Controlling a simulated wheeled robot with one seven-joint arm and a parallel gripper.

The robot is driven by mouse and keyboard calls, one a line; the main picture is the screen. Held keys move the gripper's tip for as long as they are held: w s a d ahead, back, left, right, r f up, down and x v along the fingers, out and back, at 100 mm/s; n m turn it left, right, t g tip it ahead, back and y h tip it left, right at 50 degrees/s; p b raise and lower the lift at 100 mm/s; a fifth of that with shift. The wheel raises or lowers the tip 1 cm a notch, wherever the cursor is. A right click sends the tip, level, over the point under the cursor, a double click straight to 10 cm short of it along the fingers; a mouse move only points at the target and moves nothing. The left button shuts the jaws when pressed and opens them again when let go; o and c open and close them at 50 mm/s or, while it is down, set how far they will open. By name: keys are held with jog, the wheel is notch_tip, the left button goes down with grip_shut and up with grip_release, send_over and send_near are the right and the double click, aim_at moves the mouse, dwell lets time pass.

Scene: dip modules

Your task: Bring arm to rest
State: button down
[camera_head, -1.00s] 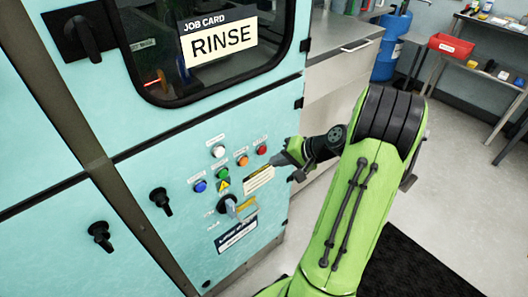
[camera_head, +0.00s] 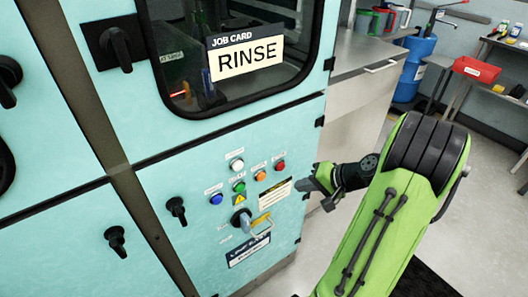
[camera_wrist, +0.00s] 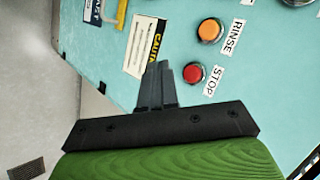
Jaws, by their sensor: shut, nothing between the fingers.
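My green arm reaches in from the right in the head view. My gripper (camera_head: 312,184) is just in front of the right part of the teal cabinet's control panel (camera_head: 190,250), near the yellow-topped caution label (camera_head: 272,194). In the wrist view the gripper's dark fingers (camera_wrist: 160,84) are together and empty, between the caution label (camera_wrist: 146,45) and the red STOP button (camera_wrist: 194,73). The orange RINSE button (camera_wrist: 209,31) lies beyond. I cannot tell whether the fingertips touch the panel.
A job card (camera_head: 246,57) reading RINSE is on the cabinet window. A rotary switch (camera_head: 241,219) and black door handles (camera_head: 116,240) stick out from the cabinet. A counter (camera_head: 362,55), a blue drum (camera_head: 414,65) and a red bin (camera_head: 477,69) stand behind. Some floor is clear at right.

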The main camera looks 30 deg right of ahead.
jog(key=s+a+r+n+g+h+p, duration=0.2)
jog(key=a+r+n+g+p, duration=0.35)
jog(key=a+r, duration=1.1)
jog(key=s+a+r+n+t+h+p, duration=0.2)
jog(key=s+a+r+n+p, duration=0.3)
jog(key=s, duration=0.6)
jog(key=shift+s+a+r, duration=0.3)
jog(key=shift+a+r, duration=0.6)
